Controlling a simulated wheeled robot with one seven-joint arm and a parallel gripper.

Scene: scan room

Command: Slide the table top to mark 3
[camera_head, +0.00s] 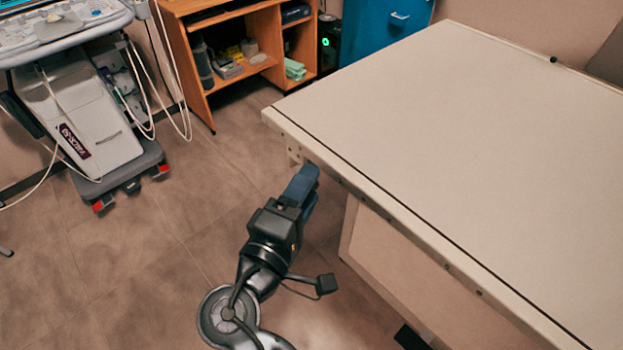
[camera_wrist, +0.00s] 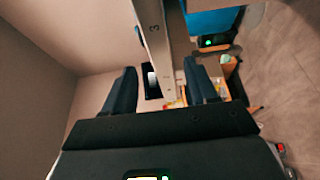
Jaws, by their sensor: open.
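The table top (camera_head: 450,100) is a large pale slab with a dark line along its near edge, at the right of the head view. My gripper (camera_head: 308,175) is below and beside its near left corner, by a small bracket with holes. In the wrist view my gripper (camera_wrist: 159,68) is open, with a dark finger on either side of a pale edge strip (camera_wrist: 156,45). The strip bears a "3" mark (camera_wrist: 153,29). A dark slot with a white patch (camera_wrist: 152,80) shows between the fingers. I cannot tell whether the fingers touch the strip.
A pale table base (camera_head: 385,255) stands under the top. A wheeled ultrasound machine (camera_head: 85,125) with hanging cables is at the left. An orange wooden shelf (camera_head: 180,60) and a blue cabinet (camera_head: 375,28) stand at the back. The floor (camera_head: 190,200) between is clear.

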